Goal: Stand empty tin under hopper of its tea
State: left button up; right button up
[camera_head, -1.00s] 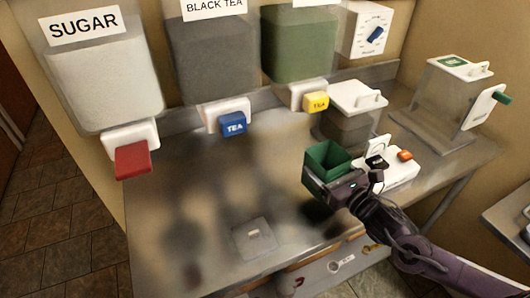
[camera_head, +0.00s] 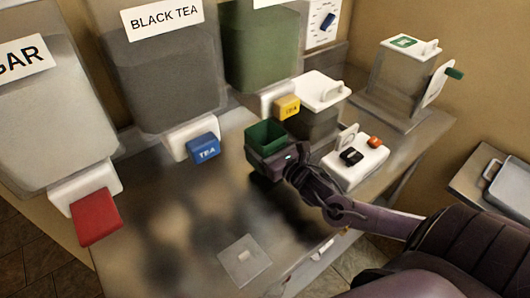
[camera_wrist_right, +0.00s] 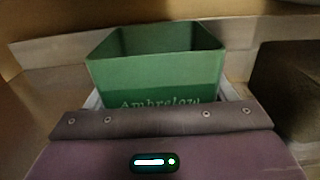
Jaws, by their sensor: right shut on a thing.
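A green open-topped tin (camera_head: 266,137) is held upright in my right gripper (camera_head: 268,160), which is shut on it. In the right wrist view the tin (camera_wrist_right: 155,70) looks empty in the part that shows, and its front reads "Ambrelow". The tin is in front of and a little below the green hopper (camera_head: 262,45), whose yellow TEA lever (camera_head: 287,106) is just behind and to the right of it. The black tea hopper (camera_head: 168,70) with its blue TEA lever (camera_head: 203,148) stands to the left. I cannot tell whether the tin touches the counter. My left gripper is not in view.
The sugar hopper (camera_head: 45,110) with a red lever (camera_head: 96,217) is at far left. A lidded container (camera_head: 318,115) and a white device (camera_head: 355,160) stand right of the tin. A flat metal plate (camera_head: 245,262) lies on the counter's front. The counter middle is clear.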

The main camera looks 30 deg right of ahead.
notch_tip(320, 180, down, 3)
jog(key=shift+f, duration=0.1)
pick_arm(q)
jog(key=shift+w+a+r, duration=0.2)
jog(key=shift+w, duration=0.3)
pick_arm(e)
jog(key=shift+f, duration=0.2)
jog(key=o, duration=1.1)
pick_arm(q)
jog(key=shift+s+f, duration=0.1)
pick_arm(e)
jog(key=shift+r, duration=0.15)
jog(key=shift+s, duration=0.1)
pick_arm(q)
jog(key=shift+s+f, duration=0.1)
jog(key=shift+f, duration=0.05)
pick_arm(e)
jog(key=s, duration=0.8)
jog(key=s+d, duration=0.1)
jog(key=s, duration=0.2)
jog(key=shift+s, duration=0.4)
